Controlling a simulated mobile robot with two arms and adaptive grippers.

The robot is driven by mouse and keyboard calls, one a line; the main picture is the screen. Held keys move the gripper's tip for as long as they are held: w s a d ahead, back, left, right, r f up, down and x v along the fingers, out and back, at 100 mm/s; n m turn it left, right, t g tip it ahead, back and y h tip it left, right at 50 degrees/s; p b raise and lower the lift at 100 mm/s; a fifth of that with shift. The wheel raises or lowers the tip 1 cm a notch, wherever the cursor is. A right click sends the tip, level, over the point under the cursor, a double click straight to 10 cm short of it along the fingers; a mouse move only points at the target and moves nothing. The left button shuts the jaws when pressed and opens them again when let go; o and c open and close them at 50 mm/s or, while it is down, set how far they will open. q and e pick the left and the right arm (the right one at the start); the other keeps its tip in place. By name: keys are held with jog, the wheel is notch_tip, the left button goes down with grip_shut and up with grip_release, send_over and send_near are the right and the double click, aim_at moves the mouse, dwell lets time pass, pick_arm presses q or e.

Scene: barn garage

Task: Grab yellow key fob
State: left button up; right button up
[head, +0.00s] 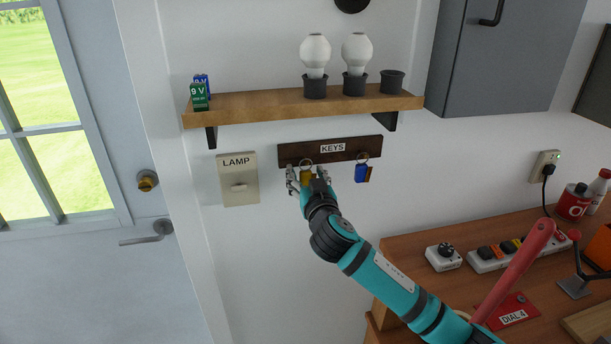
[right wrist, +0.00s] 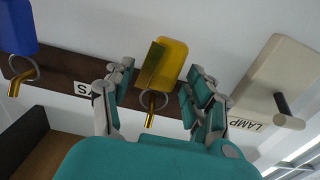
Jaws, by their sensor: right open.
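The yellow key fob (head: 306,175) hangs by a ring from a hook on the dark wooden key rack (head: 290,153), below the shelf. In the right wrist view the yellow fob (right wrist: 171,62) and its brass hook show between the fingers. My right gripper (head: 309,182) is open around the fob, with one finger on each side and gaps showing beside it. The right wrist view shows the two fingers (right wrist: 162,97) apart. A blue key fob (head: 361,173) hangs on the rack to the right. My left gripper is not in view.
A lamp switch plate (head: 238,190) is on the wall left of the rack. A wooden shelf (head: 270,105) above holds two bulbs (head: 315,52) and 9 V batteries (head: 200,95). A workbench (head: 410,250) with a power strip (head: 500,255) and a red lever (head: 515,270) stands at the right.

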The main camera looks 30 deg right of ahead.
jog(key=shift+s, duration=0.1)
jog(key=c, duration=1.1)
